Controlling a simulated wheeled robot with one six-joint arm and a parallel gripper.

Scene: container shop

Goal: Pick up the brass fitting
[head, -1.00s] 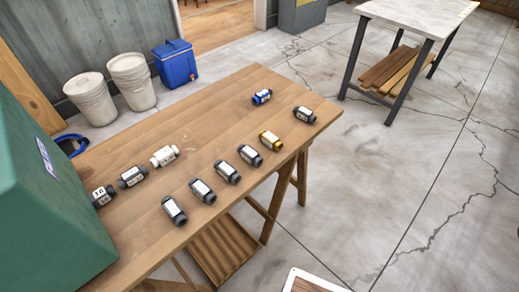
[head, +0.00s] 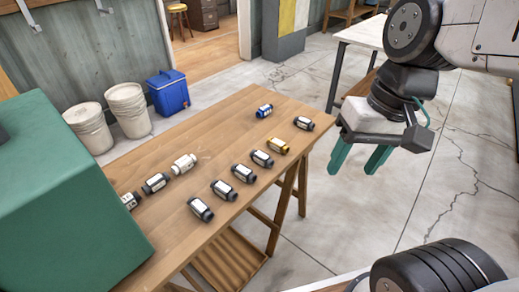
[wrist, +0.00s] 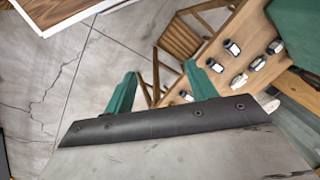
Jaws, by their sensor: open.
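The brass fitting (head: 277,146) is a yellow-gold piece with a white label. It lies on the wooden table (head: 215,135) near its right edge, in a row with several dark fittings. My gripper (head: 360,165) has two green fingers, spread apart and empty. It hangs beyond the table's right edge, to the right of the brass fitting and apart from it. In the wrist view, the gripper (wrist: 160,90) points over the floor and the table's edge. Several dark and white fittings show there, but I cannot make out the brass one.
A blue fitting (head: 264,111), a dark fitting (head: 304,123) and a white fitting (head: 184,163) share the table. A green box (head: 70,190) covers its left end. White buckets (head: 127,108) and a blue cooler (head: 168,92) stand behind.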

